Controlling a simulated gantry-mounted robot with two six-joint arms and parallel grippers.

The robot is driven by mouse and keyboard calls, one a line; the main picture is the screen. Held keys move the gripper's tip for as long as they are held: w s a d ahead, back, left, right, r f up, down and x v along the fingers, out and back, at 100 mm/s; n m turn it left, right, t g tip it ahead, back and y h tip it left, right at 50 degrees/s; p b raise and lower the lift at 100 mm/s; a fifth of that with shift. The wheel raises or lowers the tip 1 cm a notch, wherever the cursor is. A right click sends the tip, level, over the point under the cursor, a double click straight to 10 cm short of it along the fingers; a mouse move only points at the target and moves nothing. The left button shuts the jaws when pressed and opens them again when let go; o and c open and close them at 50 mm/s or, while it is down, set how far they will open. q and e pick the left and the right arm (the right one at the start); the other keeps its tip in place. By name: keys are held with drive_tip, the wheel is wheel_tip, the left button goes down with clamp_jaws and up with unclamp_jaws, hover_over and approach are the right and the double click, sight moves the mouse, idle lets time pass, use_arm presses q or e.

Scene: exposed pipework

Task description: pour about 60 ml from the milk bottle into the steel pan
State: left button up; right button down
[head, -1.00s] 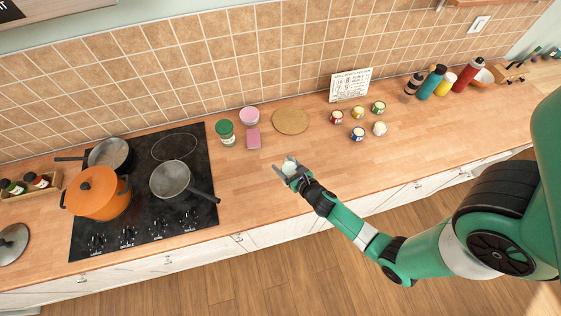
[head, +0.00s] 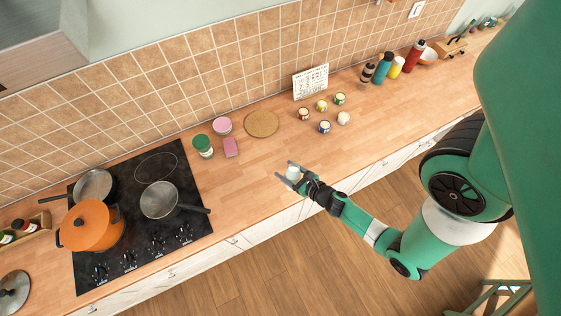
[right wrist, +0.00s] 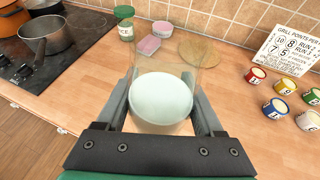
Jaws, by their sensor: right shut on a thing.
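My right gripper (head: 291,174) is shut on the milk bottle (head: 292,172), held near the counter's front edge. In the right wrist view the milk bottle (right wrist: 162,103) is clear glass with pale white contents, between the two fingers of the gripper (right wrist: 168,108). It looks roughly upright. A grey steel pan (head: 160,200) is at the front right of the black hob, its handle pointing right; it also shows in the right wrist view (right wrist: 46,35). A second grey pan (head: 93,186) is at the back left. My left gripper is out of view.
An orange pot (head: 91,226) stands front left on the hob (head: 130,255). A green-lidded jar (head: 203,146), a pink bowl (head: 223,126), a pink block (head: 231,147) and a cork mat (head: 262,124) lie behind the gripper. Counter between bottle and hob is clear.

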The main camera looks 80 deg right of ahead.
drive_tip(key=shift+s+a+r+p, duration=0.2)
drive_tip(key=shift+s+r+p, duration=0.15)
drive_tip(key=shift+s, duration=0.35)
